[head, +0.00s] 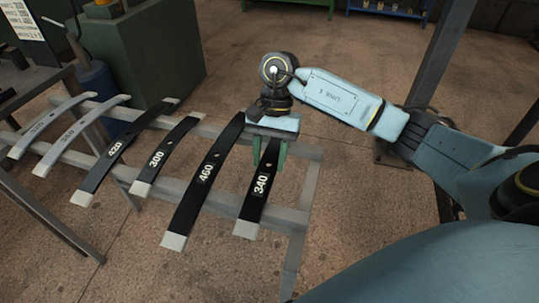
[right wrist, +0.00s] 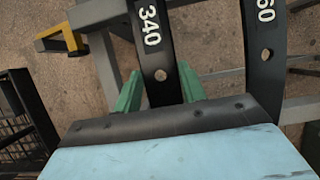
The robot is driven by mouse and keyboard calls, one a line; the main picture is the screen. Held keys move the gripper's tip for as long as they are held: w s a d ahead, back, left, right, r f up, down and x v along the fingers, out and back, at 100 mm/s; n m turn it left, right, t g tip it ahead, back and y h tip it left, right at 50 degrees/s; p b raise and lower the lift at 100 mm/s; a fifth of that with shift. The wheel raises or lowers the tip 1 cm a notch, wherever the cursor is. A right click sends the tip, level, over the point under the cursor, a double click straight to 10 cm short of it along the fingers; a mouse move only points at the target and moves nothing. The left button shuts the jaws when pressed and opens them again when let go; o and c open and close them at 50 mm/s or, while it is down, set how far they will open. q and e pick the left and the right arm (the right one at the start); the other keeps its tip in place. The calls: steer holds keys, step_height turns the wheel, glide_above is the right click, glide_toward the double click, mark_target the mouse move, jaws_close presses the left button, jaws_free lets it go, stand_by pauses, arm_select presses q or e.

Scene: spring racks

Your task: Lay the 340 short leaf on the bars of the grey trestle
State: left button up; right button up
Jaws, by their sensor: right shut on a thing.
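The 340 short leaf (head: 261,193) is a dark curved strip with a pale end and white numbers. It lies across the right end of the grey trestle (head: 289,217), in line with the other leaves. My right gripper (head: 268,158) is shut on it from above, near its far half. In the right wrist view the green fingers (right wrist: 160,90) stand on either side of the leaf (right wrist: 152,45), by its hole. I cannot tell whether the leaf touches both bars. My left gripper is not in view.
The 460 leaf (head: 204,178) lies just left of the 340 leaf with a gap. The 300 leaf (head: 160,158), the 420 leaf (head: 114,150) and two pale leaves (head: 78,133) lie farther left. A green cabinet (head: 155,55) stands behind.

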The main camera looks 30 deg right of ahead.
steer(key=o, duration=1.2)
steer(key=shift+d+r, duration=0.1)
steer(key=shift+r, duration=0.15)
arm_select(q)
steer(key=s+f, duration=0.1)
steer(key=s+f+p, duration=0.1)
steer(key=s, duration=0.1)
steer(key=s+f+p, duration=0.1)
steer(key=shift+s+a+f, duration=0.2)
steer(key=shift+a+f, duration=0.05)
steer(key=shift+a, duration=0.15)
arm_select(e)
steer(key=v, duration=1.3)
steer(key=shift+w, duration=0.1)
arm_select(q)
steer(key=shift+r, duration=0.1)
